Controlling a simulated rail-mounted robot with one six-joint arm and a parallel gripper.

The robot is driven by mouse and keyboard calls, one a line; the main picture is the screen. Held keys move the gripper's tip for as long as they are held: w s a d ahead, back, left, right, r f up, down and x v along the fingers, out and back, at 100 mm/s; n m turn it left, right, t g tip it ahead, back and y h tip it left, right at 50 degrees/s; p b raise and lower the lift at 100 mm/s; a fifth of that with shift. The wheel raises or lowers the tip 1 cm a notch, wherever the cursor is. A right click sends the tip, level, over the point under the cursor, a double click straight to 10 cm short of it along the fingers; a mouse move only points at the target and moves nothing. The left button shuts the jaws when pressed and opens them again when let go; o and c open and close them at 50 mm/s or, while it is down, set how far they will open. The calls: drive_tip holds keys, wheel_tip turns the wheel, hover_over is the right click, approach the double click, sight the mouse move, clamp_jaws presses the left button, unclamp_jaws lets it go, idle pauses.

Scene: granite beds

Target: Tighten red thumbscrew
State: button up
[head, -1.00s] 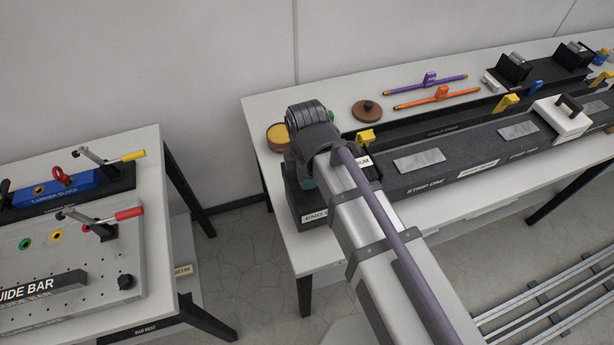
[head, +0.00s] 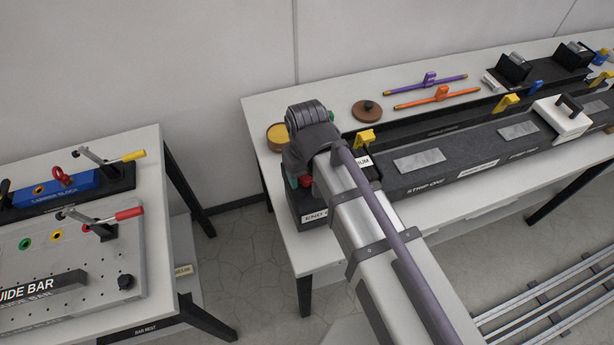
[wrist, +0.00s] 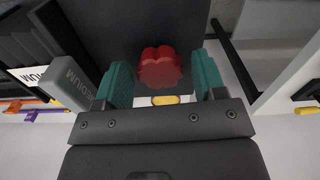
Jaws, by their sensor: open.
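The red thumbscrew (wrist: 158,68) has a lobed head and stands out in front of a dark block face in the wrist view. My gripper (wrist: 162,80) is open, with one green finger on each side of the thumbscrew. A gap shows between the head and the right finger; the left finger is nearer, and I cannot tell whether it touches. In the head view a small red part of the thumbscrew (head: 305,181) shows beside my wrist, at the dark end block (head: 308,207). My arm hides most of that block.
A grey block marked MEDIUM (wrist: 70,83) stands close to the left finger in the wrist view. A yellow clamp (head: 365,138), a round yellow-topped tin (head: 277,136) and the granite strip (head: 450,170) are near my arm. The left bench (head: 160,220) is apart, across a floor gap.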

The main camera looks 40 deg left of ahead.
sight(307, 176)
drive_tip(key=shift+r, duration=0.1)
wheel_tip(307, 176, up, 17)
drive_tip(key=p, duration=1.7)
drive_tip(key=w+d+f+m+b, duration=0.3)
drive_tip(key=d+f+m+b, duration=0.1)
drive_tip(key=d, duration=1)
drive_tip(key=w+d+f+m+b, duration=0.4)
drive_tip(key=d+f+b, duration=0.2)
drive_tip(key=d, duration=0.9)
drive_tip(key=w+d+f+m+b, duration=0.3)
drive_tip(key=w+d+f+b, duration=0.1)
drive_tip(key=d, duration=1.1)
drive_tip(key=shift+f+m+b, duration=0.4)
drive_tip(key=shift+f+b, duration=0.15)
drive_tip(key=shift+f, duration=0.1)
